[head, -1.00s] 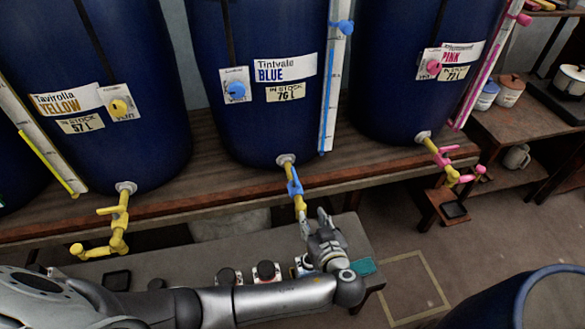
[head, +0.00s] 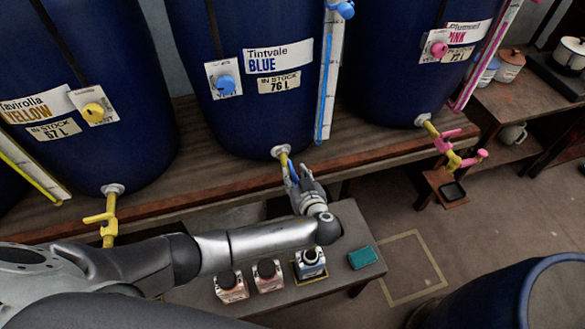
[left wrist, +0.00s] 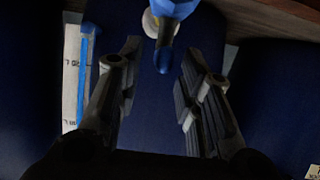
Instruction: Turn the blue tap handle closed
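The blue tap handle (head: 292,171) is on the yellow tap (head: 284,158) at the foot of the Tintvale Blue vat (head: 235,120). My left gripper (head: 301,178) is at this tap and partly hides it in the head view. In the left wrist view, the blue handle (left wrist: 165,48) points down from the top edge between the tips of my open left gripper (left wrist: 160,52). A gap shows on both sides of it, so the fingers are not closed on it. My right gripper is not in view.
Below my arm, a low bench (head: 345,225) holds several small containers and a teal item (head: 362,257). A blue barrel (head: 500,290) stands at lower right.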

